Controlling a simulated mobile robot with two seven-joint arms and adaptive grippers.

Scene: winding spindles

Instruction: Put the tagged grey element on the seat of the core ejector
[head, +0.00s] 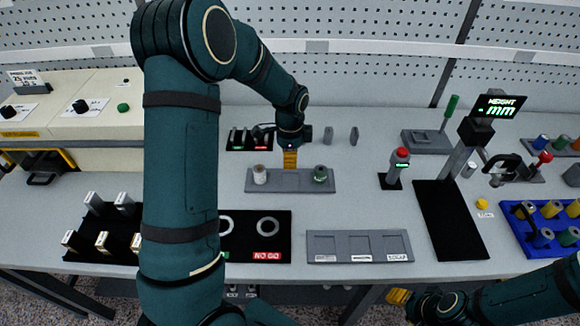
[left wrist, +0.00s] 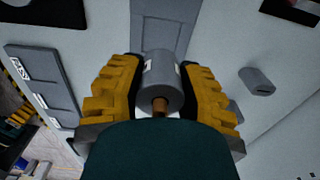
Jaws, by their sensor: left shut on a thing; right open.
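My left gripper (head: 290,158) is shut on the grey element (left wrist: 162,78), a grey cylinder with a small white tag on its side. The left wrist view shows it between the yellow fingers, with a brown pin (left wrist: 160,106) at its near end. In the head view the fingers hide the element; they are over the middle of a grey rack (head: 290,187). A grey base with a green lever (head: 448,112) stands at the back right and may be the core ejector; its seat is not clear. My right gripper (head: 400,297) is open and empty at the front edge.
The rack bears a pale spool (head: 260,174) and a dark green one (head: 320,173). A red-topped post (head: 401,158) and the height gauge (head: 478,127) stand to the right. A three-pocket tray (head: 358,234) lies in front. Two small grey pieces stand behind the rack.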

